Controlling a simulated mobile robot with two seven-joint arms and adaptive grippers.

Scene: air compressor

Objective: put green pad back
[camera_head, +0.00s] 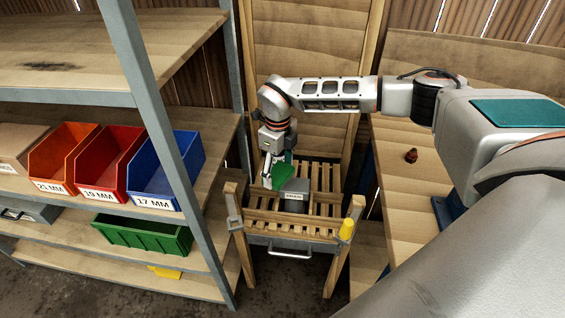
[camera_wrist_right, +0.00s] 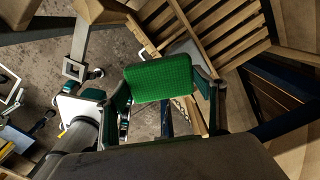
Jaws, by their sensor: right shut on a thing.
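The green pad (camera_head: 284,174) is held by my right gripper (camera_head: 272,174) above the slatted wooden stand. In the right wrist view, the green pad (camera_wrist_right: 160,77) is a rectangle with a textured face. The fingers of my right gripper (camera_wrist_right: 163,86) close on its left and right edges. In the head view the gripper partly hides the pad. A grey box with a label (camera_head: 294,195) is just right of and below the pad; I cannot tell whether they touch. My left gripper is not in view.
The slatted stand (camera_head: 325,210) has a metal handle and a yellow object (camera_head: 347,229) at its front right. A shelf on the left holds orange, red, blue and green bins (camera_head: 145,236). A wooden bench (camera_head: 400,190) on the right bears a small dark red object (camera_head: 411,156).

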